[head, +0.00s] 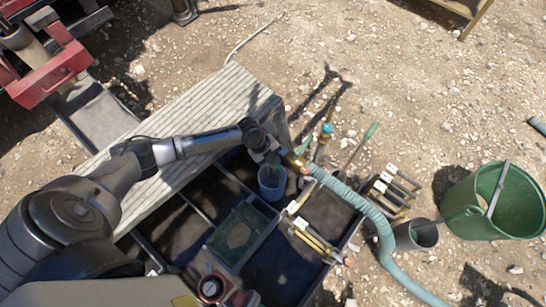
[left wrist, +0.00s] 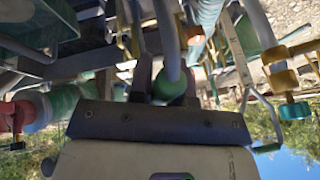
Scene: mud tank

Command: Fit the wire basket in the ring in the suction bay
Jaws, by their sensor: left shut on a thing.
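My left gripper (head: 268,157) reaches over the dark compartmented tank (head: 222,172) in the head view, fingers down. A bluish cup-shaped thing, which looks like the wire basket (head: 272,183), is right below the fingertips, upright. In the left wrist view the gripper (left wrist: 172,88) is shut on a grey-green rod-like part that seems to be its handle. Its bottom and any ring under it are hidden. A teal ribbed hose (head: 345,190) with a brass fitting (head: 294,160) ends just right of the gripper. My right gripper is not in view.
A ribbed grey board (head: 185,118) lies along the tank's far left side. A green sheet (head: 238,234) covers a near compartment. Labelled bars (head: 393,188), a grey pot (head: 416,235) and a green bucket (head: 490,205) stand right. Open stony ground lies beyond.

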